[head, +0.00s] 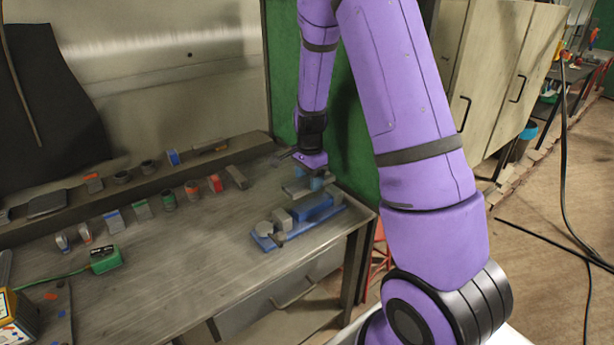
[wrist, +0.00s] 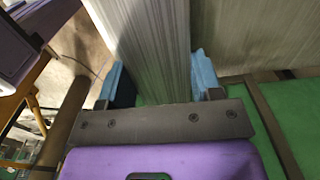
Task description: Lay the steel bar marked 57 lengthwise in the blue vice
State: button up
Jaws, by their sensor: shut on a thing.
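The blue vice (head: 316,208) sits on the workbench near its right end, with a grey jaw block and a blue body on a blue base. My gripper (head: 316,183) is just above and behind the vice in the head view. It is shut on a grey steel bar (head: 296,188), which appears to be held above the vice, apart from it. In the wrist view the bar (wrist: 150,45) fills the space between the blue finger pads of my gripper (wrist: 162,78). No number is readable on the bar. The vice's jaw gap is partly hidden.
The workbench (head: 165,265) carries a row of small blocks and cylinders along the back and a green box (head: 105,259) with a cable at left. Bare bench top lies left of the vice. A green panel (head: 352,130) stands behind my arm.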

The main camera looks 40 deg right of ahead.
aim_at(309, 205)
jog(key=shift+f, duration=0.1)
jog(key=shift+d+f, duration=0.1)
jog(key=shift+f, duration=3)
jog(key=shift+f, duration=0.2)
jog(key=o, duration=1.3)
jog(key=shift+o, duration=0.2)
jog(key=shift+r, duration=0.1)
notch_tip(309, 205, up, 11)
jog(key=shift+f, duration=0.2)
